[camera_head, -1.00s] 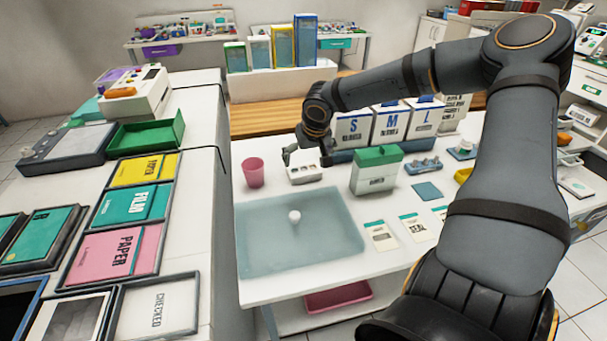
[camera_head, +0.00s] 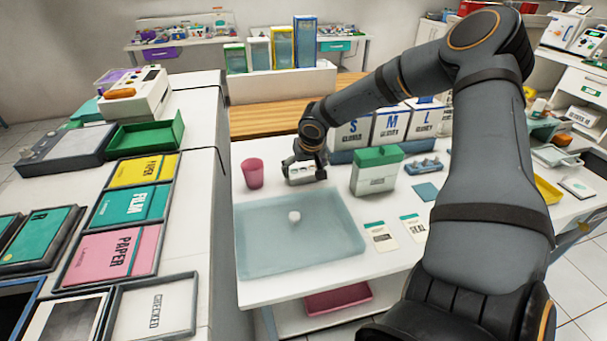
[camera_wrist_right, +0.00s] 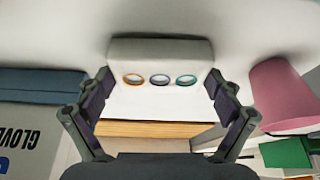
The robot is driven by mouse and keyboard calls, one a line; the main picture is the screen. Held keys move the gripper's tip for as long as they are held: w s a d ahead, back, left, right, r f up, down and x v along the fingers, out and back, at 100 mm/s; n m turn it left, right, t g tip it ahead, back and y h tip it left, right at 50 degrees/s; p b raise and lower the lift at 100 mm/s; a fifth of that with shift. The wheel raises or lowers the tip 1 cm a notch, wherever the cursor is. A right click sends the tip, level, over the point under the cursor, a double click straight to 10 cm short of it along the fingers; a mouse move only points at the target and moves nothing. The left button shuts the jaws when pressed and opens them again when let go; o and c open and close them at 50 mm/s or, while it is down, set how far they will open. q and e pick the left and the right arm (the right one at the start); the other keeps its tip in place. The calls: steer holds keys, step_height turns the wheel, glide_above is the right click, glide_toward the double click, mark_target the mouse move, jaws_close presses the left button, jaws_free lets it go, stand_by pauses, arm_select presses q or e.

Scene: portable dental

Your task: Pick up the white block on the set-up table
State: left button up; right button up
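The white block (camera_head: 300,174) stands on the white set-up table (camera_head: 222,190), behind the blue-green mat and between the pink cup and the green-lidded box. In the right wrist view the block (camera_wrist_right: 160,55) shows three ringed holes, orange, dark and green. My right gripper (camera_head: 306,168) is down at the block. In the right wrist view its fingers (camera_wrist_right: 159,78) are wide apart, one at each side of the block; any contact is hard to make out. My left gripper is not in view.
A pink cup (camera_head: 252,173) stands close left of the block. A white box with a green lid (camera_head: 377,156) stands close right. Glove boxes (camera_head: 390,127) stand behind.

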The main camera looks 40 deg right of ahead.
steer(key=shift+c, duration=1)
step_height(320, 180, up, 10)
steer(key=p, duration=0.1)
steer(key=shift+p, duration=0.3)
